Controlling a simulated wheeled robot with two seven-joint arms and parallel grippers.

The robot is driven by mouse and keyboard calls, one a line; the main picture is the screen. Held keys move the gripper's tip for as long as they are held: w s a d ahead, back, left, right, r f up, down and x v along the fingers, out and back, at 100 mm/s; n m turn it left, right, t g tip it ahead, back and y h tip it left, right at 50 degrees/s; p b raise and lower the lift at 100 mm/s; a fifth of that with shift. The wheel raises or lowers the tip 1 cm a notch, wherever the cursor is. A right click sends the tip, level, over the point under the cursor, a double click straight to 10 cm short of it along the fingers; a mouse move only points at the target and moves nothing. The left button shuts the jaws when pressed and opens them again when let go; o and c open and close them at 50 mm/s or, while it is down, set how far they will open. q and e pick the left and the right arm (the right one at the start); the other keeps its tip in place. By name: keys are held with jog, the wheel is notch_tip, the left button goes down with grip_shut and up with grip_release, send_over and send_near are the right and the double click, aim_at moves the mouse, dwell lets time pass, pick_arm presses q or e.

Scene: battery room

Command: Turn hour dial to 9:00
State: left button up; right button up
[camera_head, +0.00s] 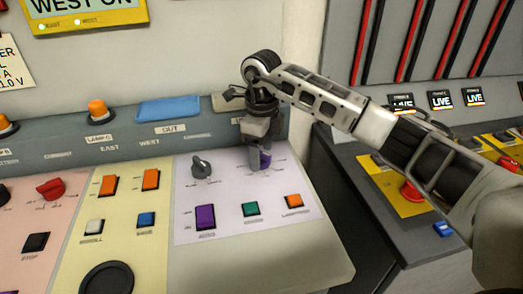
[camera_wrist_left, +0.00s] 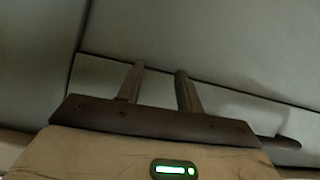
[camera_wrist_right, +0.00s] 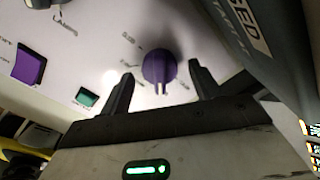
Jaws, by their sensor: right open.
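A round purple dial (camera_head: 265,158) with a pale pointer mark sits on the lilac section of the sloped panel; its labels are too small to read. In the right wrist view the dial (camera_wrist_right: 158,66) lies between and just beyond my right fingertips, its pointer toward the gripper. My right gripper (camera_head: 259,157) is open over the dial, partly hiding it in the head view; it also shows in the right wrist view (camera_wrist_right: 161,76). I cannot tell whether the fingers touch it. My left gripper (camera_wrist_left: 160,72) is open and empty before plain grey surfaces, outside the head view.
A grey knob (camera_head: 202,167) stands left of the purple dial. A raised ledge (camera_head: 180,145) runs behind. Another console (camera_head: 385,240) stands at right, beyond a gap.

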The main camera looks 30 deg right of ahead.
jog(key=shift+f, duration=0.5)
jog(key=c, duration=1)
jog(key=m, duration=0.4)
jog(key=m+p, duration=0.1)
jog(key=m, duration=0.3)
jog(key=shift+m, duration=0.3)
